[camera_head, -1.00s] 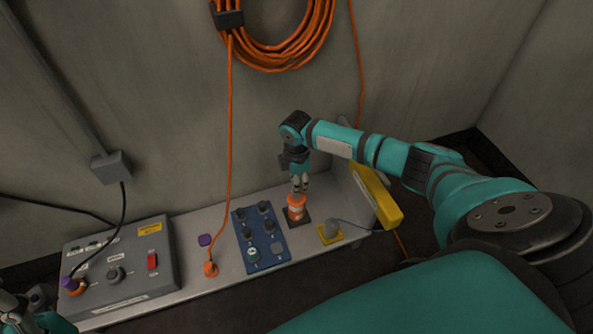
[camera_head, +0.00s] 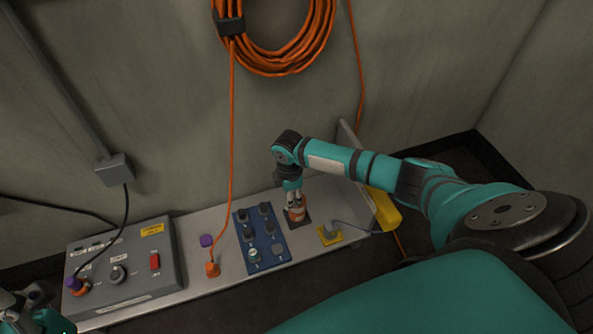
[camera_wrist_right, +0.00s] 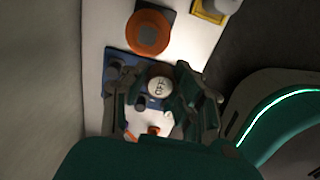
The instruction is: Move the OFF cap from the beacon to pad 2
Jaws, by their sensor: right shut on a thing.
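My right gripper (camera_head: 293,203) points down close to the orange and white beacon (camera_head: 297,213), on a dark square base. In the right wrist view, the gripper is shut on the round white OFF cap (camera_wrist_right: 160,87), its lettering facing the camera. The orange beacon with a grey top (camera_wrist_right: 148,36) shows apart from the cap there. The blue board (camera_head: 264,262) with dark knobs and one pale green cap (camera_head: 254,254) lies left of the beacon. A flat grey pad (camera_head: 278,249) on it is bare; its label is unreadable. My left gripper (camera_head: 32,300) is partly visible at lower left.
A grey control box (camera_head: 120,270) with a red switch stands at the left of the bench. An orange plug and cable (camera_head: 212,269) lie left of the board. A yellow-based grey item (camera_head: 329,233) and a yellow bar (camera_head: 385,212) are to the right.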

